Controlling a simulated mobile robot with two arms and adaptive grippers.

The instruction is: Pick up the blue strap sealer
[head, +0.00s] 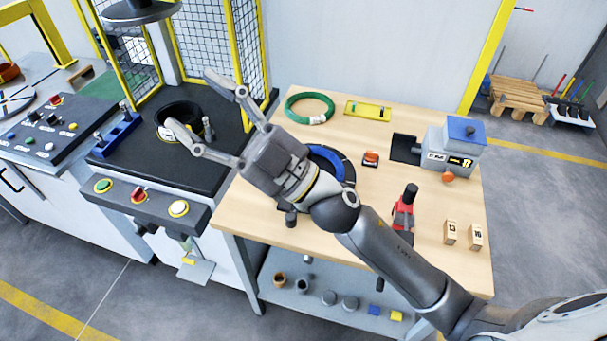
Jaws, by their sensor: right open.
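My right gripper (190,100) is open and empty, its two fingers spread in the air above the black machine table. A long, low blue item (117,135) with a small upright part lies on the left of that table, left of the fingers. It may be the blue strap sealer, but its shape is too small to be sure. It is apart from the gripper. A dark coil (180,113) stands on the same table, partly behind the lower finger. My left gripper is not in view.
The wooden workbench (375,238) holds a green coil (309,107), a blue ring (347,164) partly behind my gripper, a red-and-black tool (405,207) and a grey box with a blue top (458,148). Yellow-framed mesh guards (205,40) stand behind the machine table.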

